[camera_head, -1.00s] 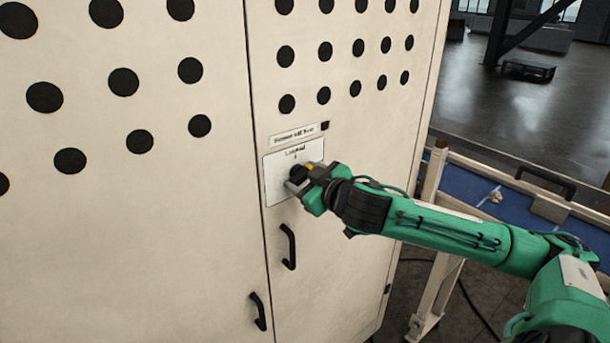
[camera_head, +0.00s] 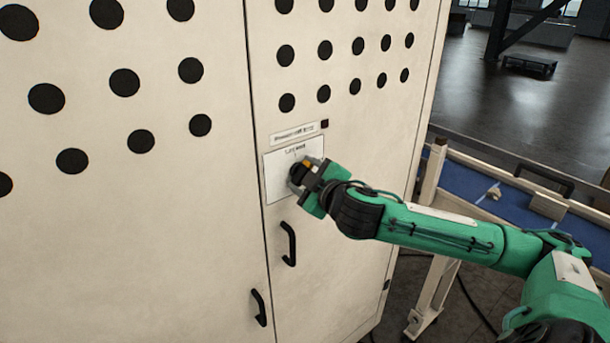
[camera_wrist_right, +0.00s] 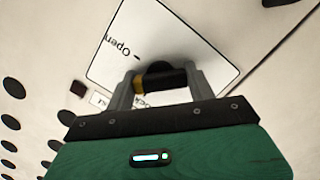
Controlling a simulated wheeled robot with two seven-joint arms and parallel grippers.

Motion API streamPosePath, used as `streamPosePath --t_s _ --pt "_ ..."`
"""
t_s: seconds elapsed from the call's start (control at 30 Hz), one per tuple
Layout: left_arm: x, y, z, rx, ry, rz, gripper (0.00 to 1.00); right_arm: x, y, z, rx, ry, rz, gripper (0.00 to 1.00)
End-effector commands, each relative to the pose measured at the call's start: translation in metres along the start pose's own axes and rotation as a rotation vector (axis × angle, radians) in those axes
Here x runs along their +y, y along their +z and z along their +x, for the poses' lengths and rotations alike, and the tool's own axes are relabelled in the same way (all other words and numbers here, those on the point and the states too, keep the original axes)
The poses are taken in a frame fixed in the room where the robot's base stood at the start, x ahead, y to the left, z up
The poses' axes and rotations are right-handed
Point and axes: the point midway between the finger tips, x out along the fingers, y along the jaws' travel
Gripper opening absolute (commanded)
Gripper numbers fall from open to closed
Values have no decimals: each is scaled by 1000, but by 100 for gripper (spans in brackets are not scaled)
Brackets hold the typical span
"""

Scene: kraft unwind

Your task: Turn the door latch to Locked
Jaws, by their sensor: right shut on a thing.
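The door latch (camera_wrist_right: 158,78) is a dark round knob with a yellow mark, set on a white label plate (camera_head: 276,185) on the cabinet's right door. In the right wrist view the plate (camera_wrist_right: 215,45) reads "Open" at the left; another word near the fingers is partly covered. My right gripper (camera_head: 301,173) is at the plate, its fingers closed around the knob. In the wrist view its two grey fingers (camera_wrist_right: 158,90) lie on either side of the knob, with the yellow mark near the left finger. My left gripper is in neither view.
The cream cabinet doors have round black holes and two black handles (camera_head: 289,244), (camera_head: 259,308) below the plate. A small dark square (camera_head: 324,124) sits above the plate. A blue-topped cart (camera_head: 480,190) stands at the right, beside my right arm.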

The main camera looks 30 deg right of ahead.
Motion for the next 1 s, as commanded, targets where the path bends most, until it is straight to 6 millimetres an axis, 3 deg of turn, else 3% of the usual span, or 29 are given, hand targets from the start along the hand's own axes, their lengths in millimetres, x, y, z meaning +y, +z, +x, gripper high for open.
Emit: streamPosePath --t_s 0.17,0.5,1.0 --pt "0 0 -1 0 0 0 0 1 0 0 1 6 -25 32" --pt "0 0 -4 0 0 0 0 0 0 0 0 76 -373 32" --pt "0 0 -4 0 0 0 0 1 0 0 0 91 -442 32"
